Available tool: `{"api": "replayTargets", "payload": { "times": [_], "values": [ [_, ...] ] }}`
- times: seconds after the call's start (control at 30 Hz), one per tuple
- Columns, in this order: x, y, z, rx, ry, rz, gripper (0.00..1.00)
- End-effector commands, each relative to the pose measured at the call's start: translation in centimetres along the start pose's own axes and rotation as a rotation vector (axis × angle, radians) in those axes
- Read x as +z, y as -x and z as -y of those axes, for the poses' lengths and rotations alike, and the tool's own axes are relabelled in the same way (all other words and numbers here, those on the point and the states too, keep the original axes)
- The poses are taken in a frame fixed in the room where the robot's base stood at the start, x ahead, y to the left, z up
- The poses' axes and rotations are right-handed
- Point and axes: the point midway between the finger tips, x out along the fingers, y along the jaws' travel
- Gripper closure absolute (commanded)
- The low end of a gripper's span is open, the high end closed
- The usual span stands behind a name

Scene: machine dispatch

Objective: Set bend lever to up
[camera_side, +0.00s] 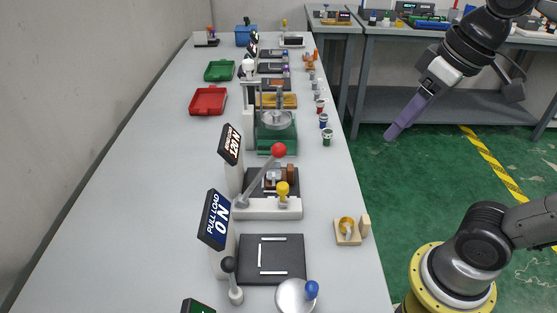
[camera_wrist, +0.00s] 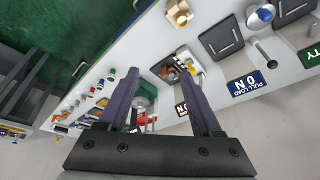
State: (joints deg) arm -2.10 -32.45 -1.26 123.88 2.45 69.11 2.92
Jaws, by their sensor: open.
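A lever with a red ball knob (camera_side: 279,150) stands at a white-based station beside a display reading 120 N (camera_side: 231,145); its shaft slants up to the right from a pivot at the left of the base. A second, shorter lever with a black knob (camera_side: 229,264) stands nearly upright by the PULL LOAD 0 N display (camera_side: 215,219). I cannot read a label saying which is the bend lever. My gripper (camera_side: 392,134) is open and empty, above and right of the table, away from both levers. In the wrist view its fingers (camera_wrist: 158,65) are spread apart.
The white table (camera_side: 140,150) runs away along a wall. A yellow knob (camera_side: 282,188) stands close to the red-knobbed lever. A wooden block with a ring (camera_side: 347,231) lies near the right edge. A green-based machine (camera_side: 277,138) stands behind. The table's left side is mostly clear.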

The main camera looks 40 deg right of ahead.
Motion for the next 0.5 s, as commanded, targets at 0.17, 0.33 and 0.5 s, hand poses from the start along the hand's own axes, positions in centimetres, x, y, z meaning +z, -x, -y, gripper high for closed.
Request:
{"api": "replayTargets", "payload": {
  "times": [0.17,0.33,0.5],
  "values": [
    [-5.8,1.8,2.5,-0.037,0.031,0.112,0.34],
    [-10.9,1.4,5.5,-0.064,0.076,0.214,0.34],
    [-14.8,-0.8,8.6,-0.08,0.126,0.295,0.34]
  ]
}}
